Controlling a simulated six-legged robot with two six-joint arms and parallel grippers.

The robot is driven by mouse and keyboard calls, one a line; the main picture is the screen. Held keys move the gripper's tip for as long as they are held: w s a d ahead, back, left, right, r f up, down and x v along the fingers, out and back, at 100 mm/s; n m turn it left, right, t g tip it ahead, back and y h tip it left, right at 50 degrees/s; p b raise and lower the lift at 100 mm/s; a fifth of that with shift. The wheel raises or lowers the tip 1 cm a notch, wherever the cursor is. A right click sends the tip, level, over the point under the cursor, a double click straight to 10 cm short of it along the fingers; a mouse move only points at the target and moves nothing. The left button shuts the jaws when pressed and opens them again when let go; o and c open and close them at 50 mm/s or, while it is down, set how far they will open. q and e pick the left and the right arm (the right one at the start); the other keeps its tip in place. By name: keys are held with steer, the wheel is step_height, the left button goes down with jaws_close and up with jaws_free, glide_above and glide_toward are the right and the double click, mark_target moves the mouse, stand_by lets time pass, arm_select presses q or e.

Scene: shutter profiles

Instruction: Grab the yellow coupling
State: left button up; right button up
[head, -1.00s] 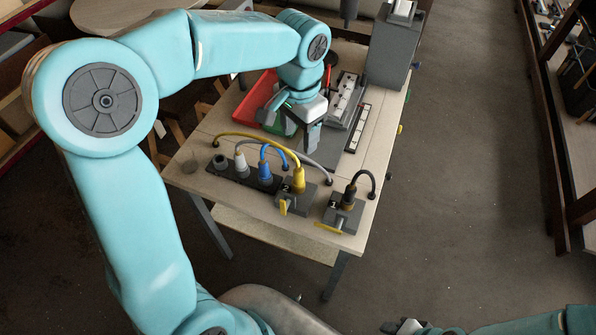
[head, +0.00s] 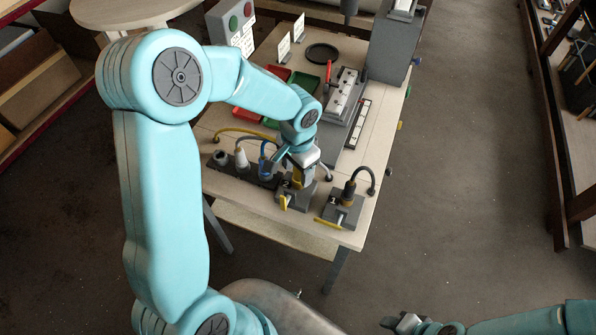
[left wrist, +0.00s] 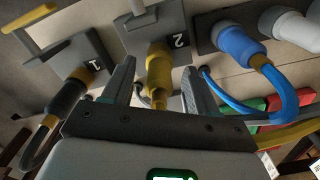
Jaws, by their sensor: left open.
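The yellow coupling (left wrist: 158,72) stands in the grey block marked 2 (left wrist: 168,18), with its yellow cable running back toward the wrist camera. In the head view the coupling (head: 297,181) shows only in part below my left gripper (head: 297,171). In the left wrist view my left gripper (left wrist: 159,75) is open, one finger on each side of the coupling. Small gaps seem to remain between fingers and coupling; contact is hard to judge. My right gripper (head: 403,323) is at the bottom edge of the head view, far from the table; its jaws are unclear.
A black coupling (head: 349,193) stands in the block marked 1 (left wrist: 84,50). The blue coupling (left wrist: 238,45) and white coupling (head: 241,158) stand in a dark rack on the other side. Red and green trays lie behind.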

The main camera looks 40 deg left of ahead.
arm_select(q)
steer(key=shift+w+d, duration=0.1)
steer(key=shift+c, duration=0.3)
jaws_close()
steer(key=shift+r, duration=0.1)
